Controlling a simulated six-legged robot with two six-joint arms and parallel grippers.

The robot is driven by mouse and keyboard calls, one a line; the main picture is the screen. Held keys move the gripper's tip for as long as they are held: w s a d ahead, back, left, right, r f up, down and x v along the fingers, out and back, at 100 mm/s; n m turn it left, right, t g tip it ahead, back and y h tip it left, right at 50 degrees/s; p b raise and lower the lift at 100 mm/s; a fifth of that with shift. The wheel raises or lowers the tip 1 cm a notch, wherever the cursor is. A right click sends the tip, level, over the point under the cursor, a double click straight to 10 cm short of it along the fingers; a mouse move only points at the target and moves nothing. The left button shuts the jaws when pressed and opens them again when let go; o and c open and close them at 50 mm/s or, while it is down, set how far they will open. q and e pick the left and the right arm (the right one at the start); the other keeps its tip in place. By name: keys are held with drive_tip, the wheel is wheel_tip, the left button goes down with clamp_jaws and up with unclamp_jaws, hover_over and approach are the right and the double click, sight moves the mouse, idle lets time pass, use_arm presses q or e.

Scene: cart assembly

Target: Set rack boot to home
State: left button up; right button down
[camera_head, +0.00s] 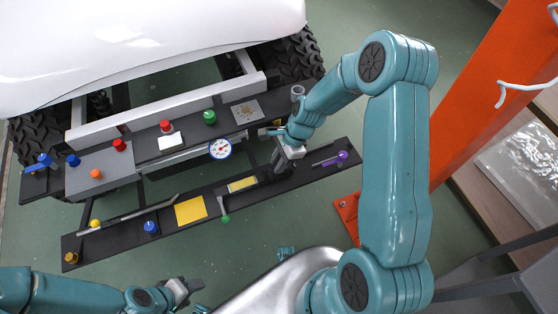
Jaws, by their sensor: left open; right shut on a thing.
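My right gripper (287,158) reaches down over the right half of the long black front board (325,165). It is shut on a small dark part (283,168) that is mostly hidden by the fingers. I cannot tell for certain that this part is the rack boot, nor whether it touches the board. My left gripper (185,291) is open and empty at the bottom, in front of the board and away from all parts.
The board carries a yellow square (190,210), a green-knobbed tool (225,217), a blue knob (151,227) and a purple-knobbed tool (342,156). Behind it are a round gauge (220,148), red buttons and the white cart body (140,45). An orange post (480,75) stands right.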

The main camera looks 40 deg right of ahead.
drive_tip(key=w+a+p, duration=0.1)
drive_tip(key=a, duration=0.3)
drive_tip(key=w+a+p, duration=0.1)
drive_tip(key=a, duration=0.3)
drive_tip(key=a+p, duration=0.1)
drive_tip(key=a, duration=0.2)
drive_tip(key=shift+w+a, duration=0.4)
drive_tip(key=c, duration=1)
unclamp_jaws()
drive_tip(key=shift+a, duration=0.1)
drive_tip(key=shift+r, duration=0.1)
drive_tip(key=p+v, duration=0.3)
drive_tip(key=v, duration=1.3)
drive_tip(key=shift+p, duration=0.3)
